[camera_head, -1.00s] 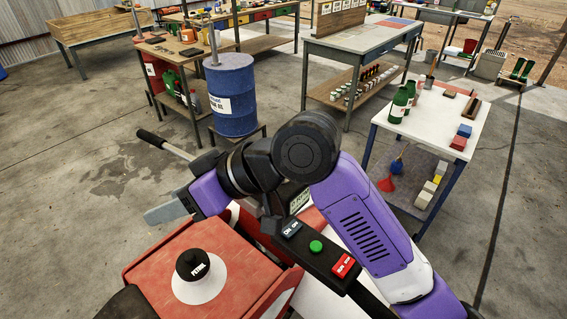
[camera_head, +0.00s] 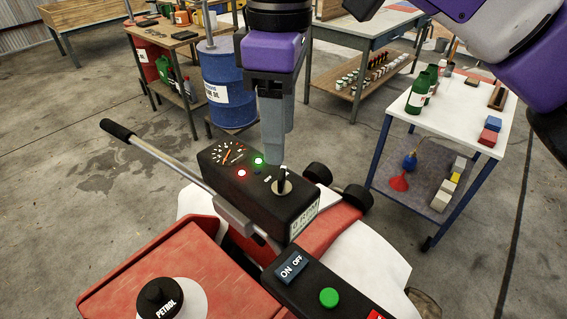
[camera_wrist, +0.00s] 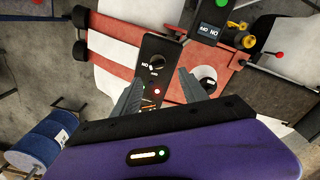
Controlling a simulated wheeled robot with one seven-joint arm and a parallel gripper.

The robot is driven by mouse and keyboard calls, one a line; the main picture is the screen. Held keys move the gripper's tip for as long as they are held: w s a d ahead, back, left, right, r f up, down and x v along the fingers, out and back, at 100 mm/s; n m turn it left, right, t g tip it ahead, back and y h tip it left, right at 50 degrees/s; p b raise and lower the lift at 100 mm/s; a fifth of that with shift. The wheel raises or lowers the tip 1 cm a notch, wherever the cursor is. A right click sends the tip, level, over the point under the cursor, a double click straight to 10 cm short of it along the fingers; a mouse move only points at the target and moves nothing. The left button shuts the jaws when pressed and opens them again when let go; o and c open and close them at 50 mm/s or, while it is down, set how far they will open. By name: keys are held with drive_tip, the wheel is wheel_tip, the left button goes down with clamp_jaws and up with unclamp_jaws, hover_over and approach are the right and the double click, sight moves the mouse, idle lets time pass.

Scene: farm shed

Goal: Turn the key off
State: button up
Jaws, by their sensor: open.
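The black key (camera_head: 283,178) stands in a round pale switch plate on the black control box (camera_head: 222,181) of the red and white machine. A red light and a green light glow on the box beside a dial gauge. In the wrist view the key (camera_wrist: 157,61) lies just beyond the space between the fingertips. My gripper (camera_head: 274,158) points down over the box, close behind the key in the head view. Its fingers are spread with nothing between them in the wrist view (camera_wrist: 158,76). Whether a finger touches the key cannot be told.
A long lever (camera_head: 165,160) with a black grip runs along the box's left side. A black arm with an ON/OFF switch (camera_head: 291,268) and a green button (camera_head: 329,297) is in front. A black petrol cap (camera_head: 160,301) sits on the red tank. A blue drum (camera_head: 226,85) stands behind.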

sight(282, 173)
drive_tip(key=shift+w+d+f, duration=0.1)
drive_tip(key=shift+w+f, duration=0.1)
drive_tip(key=shift+f, duration=3.7)
clamp_jaws()
